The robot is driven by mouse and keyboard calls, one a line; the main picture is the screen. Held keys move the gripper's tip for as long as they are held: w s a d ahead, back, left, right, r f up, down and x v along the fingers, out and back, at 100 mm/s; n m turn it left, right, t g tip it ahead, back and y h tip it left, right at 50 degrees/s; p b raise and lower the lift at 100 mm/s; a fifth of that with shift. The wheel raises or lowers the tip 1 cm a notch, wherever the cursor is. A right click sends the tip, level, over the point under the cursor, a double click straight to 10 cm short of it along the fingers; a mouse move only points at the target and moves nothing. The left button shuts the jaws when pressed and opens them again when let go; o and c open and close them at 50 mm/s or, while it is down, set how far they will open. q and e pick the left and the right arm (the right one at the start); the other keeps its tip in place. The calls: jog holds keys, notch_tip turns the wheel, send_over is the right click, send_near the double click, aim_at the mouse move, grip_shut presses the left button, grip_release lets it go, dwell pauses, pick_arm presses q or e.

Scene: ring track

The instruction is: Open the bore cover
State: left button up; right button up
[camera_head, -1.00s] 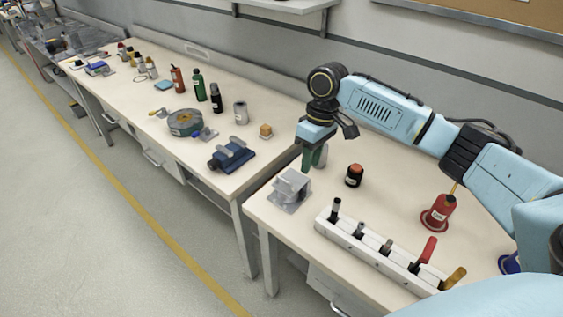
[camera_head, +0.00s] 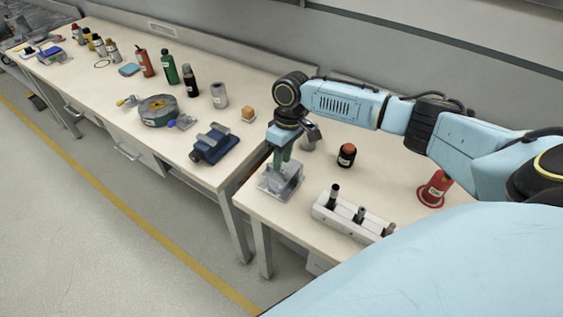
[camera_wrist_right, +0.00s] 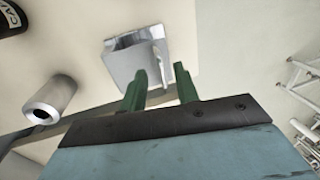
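A grey metal block on a flat base (camera_head: 268,186) stands at the left corner of the near bench. It also shows in the right wrist view (camera_wrist_right: 128,62), with a hollow in its face and a raised part (camera_wrist_right: 158,45) along its right side. I cannot tell for sure which part is the bore cover. My right gripper (camera_head: 281,164) points down at the block, its green fingers at the block's top in the head view. In the wrist view the two fingers (camera_wrist_right: 160,80) are apart with nothing between them. Contact is unclear. My left gripper is out of view.
A white holder (camera_head: 345,225) with upright tools stands right of the block. A blue vise (camera_head: 213,145) sits on the adjoining bench, across a gap.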

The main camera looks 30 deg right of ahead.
jog(key=shift+a+f, duration=0.15)
jog(key=shift+f, duration=0.8)
grip_shut()
